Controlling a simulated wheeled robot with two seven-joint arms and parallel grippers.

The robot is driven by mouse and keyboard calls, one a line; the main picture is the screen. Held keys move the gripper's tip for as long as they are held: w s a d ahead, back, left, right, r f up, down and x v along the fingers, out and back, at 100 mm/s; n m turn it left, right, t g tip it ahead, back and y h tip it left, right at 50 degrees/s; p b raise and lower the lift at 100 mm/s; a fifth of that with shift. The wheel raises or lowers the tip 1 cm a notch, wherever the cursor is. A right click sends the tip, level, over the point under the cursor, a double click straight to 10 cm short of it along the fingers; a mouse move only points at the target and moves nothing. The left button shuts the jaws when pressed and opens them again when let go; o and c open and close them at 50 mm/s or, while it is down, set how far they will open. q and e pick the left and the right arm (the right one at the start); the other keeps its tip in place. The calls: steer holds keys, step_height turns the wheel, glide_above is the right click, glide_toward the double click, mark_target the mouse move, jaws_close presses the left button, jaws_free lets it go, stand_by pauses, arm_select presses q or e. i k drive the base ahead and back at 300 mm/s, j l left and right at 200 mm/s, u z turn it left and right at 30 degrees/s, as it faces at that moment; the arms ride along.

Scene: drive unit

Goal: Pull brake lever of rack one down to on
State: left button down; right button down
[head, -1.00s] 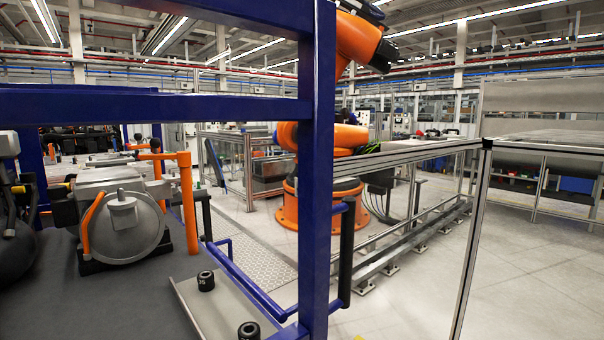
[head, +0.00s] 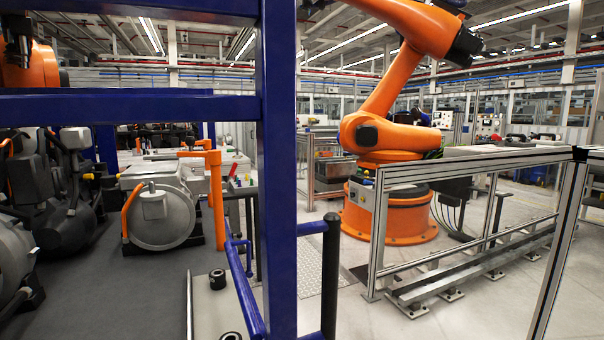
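The blue rack frame (head: 279,200) stands close in front, with a thick upright post and a crossbar reaching left. A vertical black handle (head: 331,270) on a blue bar is at the right of the post, low in the view. A bent blue tube (head: 245,290) runs along the rack's low side, left of the post. I cannot tell which of these, if either, is the brake lever, or its position. Neither of my grippers is in view.
Grey drive units with an orange handle post (head: 216,200) sit on the rack's dark deck (head: 130,285). A large orange robot (head: 385,140) stands behind a metal guard fence (head: 470,165). Pale floor (head: 480,325) is open at the lower right.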

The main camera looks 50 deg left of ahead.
mark_target(233, 167)
steer(key=i+l+z, duration=0.1)
steer(key=i, duration=0.45)
steer(key=i+l, duration=0.3)
steer(key=i, duration=0.3)
steer(key=i+j+u, duration=0.15)
steer(key=i+u, duration=0.6)
steer(key=u, duration=0.25)
steer(key=i+l+u, duration=0.1)
steer(key=i+u, duration=0.4)
steer(key=i+l+u, duration=0.25)
steer(key=u, duration=0.25)
steer(key=i+j+u, duration=0.2)
steer(key=i+u, duration=0.75)
steer(key=i, duration=0.2)
steer(key=i+l, duration=0.25)
steer(key=i, duration=0.25)
steer(key=i+l, duration=0.25)
steer(key=i, duration=0.3)
steer(key=i+l+u, duration=0.1)
steer(key=i, duration=0.4)
steer(key=l, duration=0.1)
